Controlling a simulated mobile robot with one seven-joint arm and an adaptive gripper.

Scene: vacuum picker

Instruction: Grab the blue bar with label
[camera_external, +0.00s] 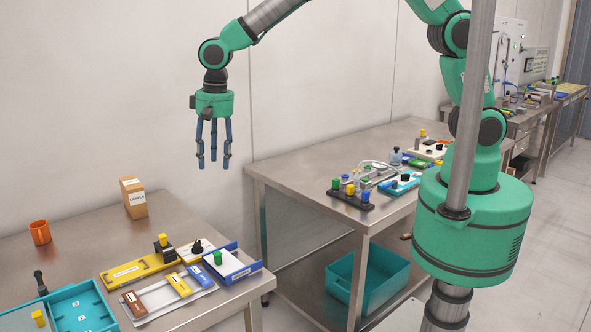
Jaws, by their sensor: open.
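My gripper (214,163) hangs in the air with its blue fingers pointing down, open and empty. It is high above the back edge of the left table, apart from everything on it. A small blue bar (200,276) with a pale mark, seemingly the label, lies in a light grey tray (156,299) on that table. A yellow bar (178,285) and a brown bar (133,304) lie to its left in the same tray. The label's text is too small to read.
A blue-sided holder (243,272) with a green knob stands right of the tray. A yellow fixture (128,272) lies behind it. A teal bin (83,308), an orange mug (40,232) and a cardboard box (133,198) share the table. A second table (290,173) stands right.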

